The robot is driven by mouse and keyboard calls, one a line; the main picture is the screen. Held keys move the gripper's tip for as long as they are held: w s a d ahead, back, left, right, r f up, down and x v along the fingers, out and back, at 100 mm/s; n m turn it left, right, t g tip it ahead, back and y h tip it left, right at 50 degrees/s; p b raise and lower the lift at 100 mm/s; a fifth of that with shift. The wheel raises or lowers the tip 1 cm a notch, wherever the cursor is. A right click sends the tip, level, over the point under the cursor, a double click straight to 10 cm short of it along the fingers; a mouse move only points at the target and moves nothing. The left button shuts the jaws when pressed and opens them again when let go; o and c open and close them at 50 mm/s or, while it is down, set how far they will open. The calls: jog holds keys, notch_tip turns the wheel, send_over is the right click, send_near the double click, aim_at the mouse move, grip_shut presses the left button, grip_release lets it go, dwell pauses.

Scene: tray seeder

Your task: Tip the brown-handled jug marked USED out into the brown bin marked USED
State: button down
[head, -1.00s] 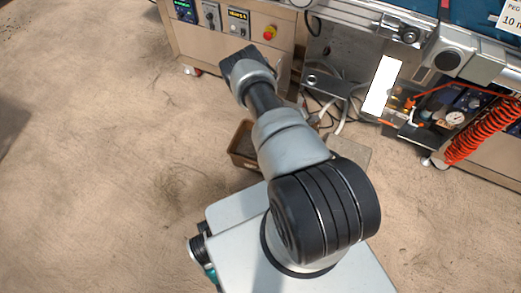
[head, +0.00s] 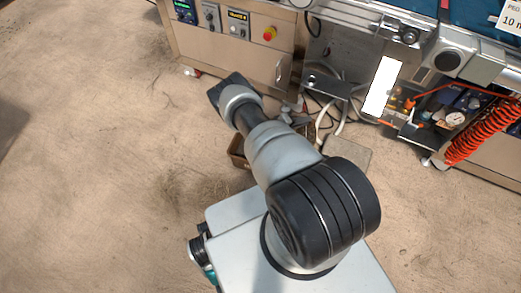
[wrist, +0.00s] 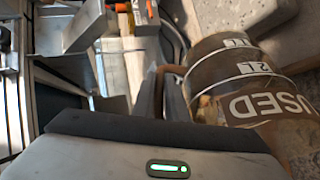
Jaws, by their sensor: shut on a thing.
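The jug marked USED (wrist: 232,72) shows on the right of the wrist view, see-through, with white lettering, level marks and brown stuff inside. The lettering appears upside down there. Its brown handle (wrist: 171,70) is between the fingers of my gripper (wrist: 164,95), which is shut on it. In the head view the dark end of my arm (head: 229,93) is in front of the machine, and it hides the fingers and jug. A brown bin (head: 237,151) stands on the floor, partly hidden behind my arm; no marking on it is readable.
A machine with a beige control cabinet (head: 240,50) stands at the back. Cables and hoses (head: 335,112) lie under it, and a red coiled hose (head: 480,132) hangs at the right. The floor (head: 100,150) at the left is clear.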

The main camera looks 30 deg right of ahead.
jog(key=shift+w+a+r+h, duration=0.15)
jog(key=shift+w+a+h, duration=0.2)
jog(key=shift+a, duration=0.2)
jog(key=shift+n+h, duration=0.3)
jog(key=shift+h, duration=0.55)
jog(key=shift+w+a+f, duration=0.15)
jog(key=shift+w+a, duration=0.05)
jog(key=shift+a, duration=0.45)
jog(key=shift+w+a+f, duration=0.2)
jog(key=shift+w+a, duration=0.05)
jog(key=shift+a, duration=0.4)
jog(key=shift+w+a+f, duration=0.15)
jog(key=shift+w+a, duration=0.05)
jog(key=shift+a, duration=0.45)
